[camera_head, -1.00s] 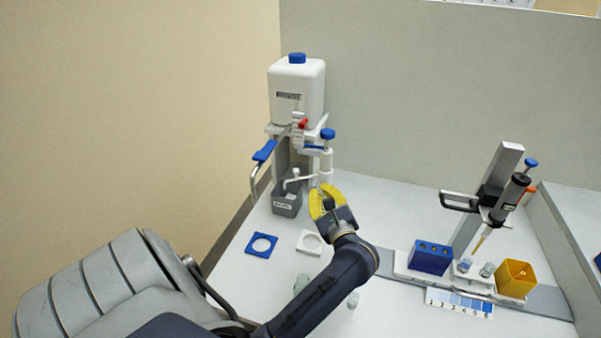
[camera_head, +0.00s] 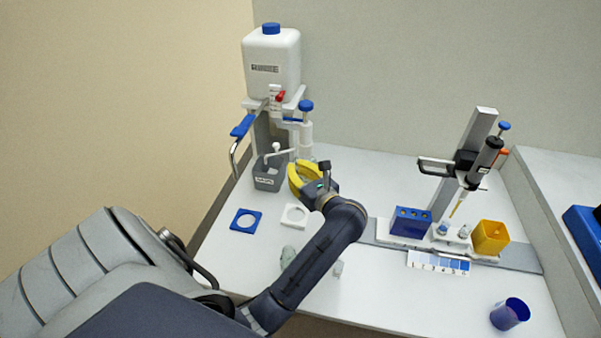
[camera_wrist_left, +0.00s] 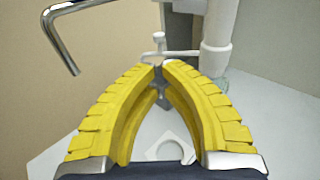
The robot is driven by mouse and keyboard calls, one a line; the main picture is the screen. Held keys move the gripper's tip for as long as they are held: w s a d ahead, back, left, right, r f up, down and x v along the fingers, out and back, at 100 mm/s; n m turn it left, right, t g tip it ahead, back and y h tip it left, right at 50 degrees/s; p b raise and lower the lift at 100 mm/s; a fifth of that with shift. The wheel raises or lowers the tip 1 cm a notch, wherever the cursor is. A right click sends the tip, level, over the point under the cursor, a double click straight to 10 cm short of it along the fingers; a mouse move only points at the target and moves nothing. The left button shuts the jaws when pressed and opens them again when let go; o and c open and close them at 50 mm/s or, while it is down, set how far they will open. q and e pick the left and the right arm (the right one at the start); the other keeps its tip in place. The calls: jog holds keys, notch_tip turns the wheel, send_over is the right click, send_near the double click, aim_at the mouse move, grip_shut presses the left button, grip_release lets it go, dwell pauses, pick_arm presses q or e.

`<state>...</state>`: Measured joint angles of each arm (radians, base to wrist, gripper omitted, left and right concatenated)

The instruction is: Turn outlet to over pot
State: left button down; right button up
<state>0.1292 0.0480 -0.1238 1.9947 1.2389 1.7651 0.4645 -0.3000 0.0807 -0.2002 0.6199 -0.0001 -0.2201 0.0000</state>
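The outlet (camera_head: 277,153) is a thin white arm with a small upright knob, low on the dispenser stand above a grey labelled box (camera_head: 268,178). In the left wrist view the outlet (camera_wrist_left: 190,54) crosses just beyond my fingertips. My left gripper (camera_head: 294,166) has yellow ribbed fingers beside the outlet's right end. In the left wrist view its fingers (camera_wrist_left: 161,68) bow apart, with tips close together; whether they touch the outlet is unclear. A pale glassy vessel (camera_head: 288,257), possibly the pot, stands partly hidden by my left arm. My right gripper is out of view.
A white bottle (camera_head: 271,65) tops the stand, with a blue-handled lever (camera_head: 242,126) at left. Blue (camera_head: 246,220) and white (camera_head: 294,216) square rings lie in front. A pipette stand (camera_head: 470,160), yellow bin (camera_head: 490,237) and purple cup (camera_head: 510,313) are right.

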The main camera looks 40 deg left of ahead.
aim_at(277, 150)
pick_arm(q)
jog(key=x, duration=0.9)
jog(key=shift+w+a, duration=0.1)
jog(key=shift+a, duration=0.1)
jog(key=shift+w, duration=0.1)
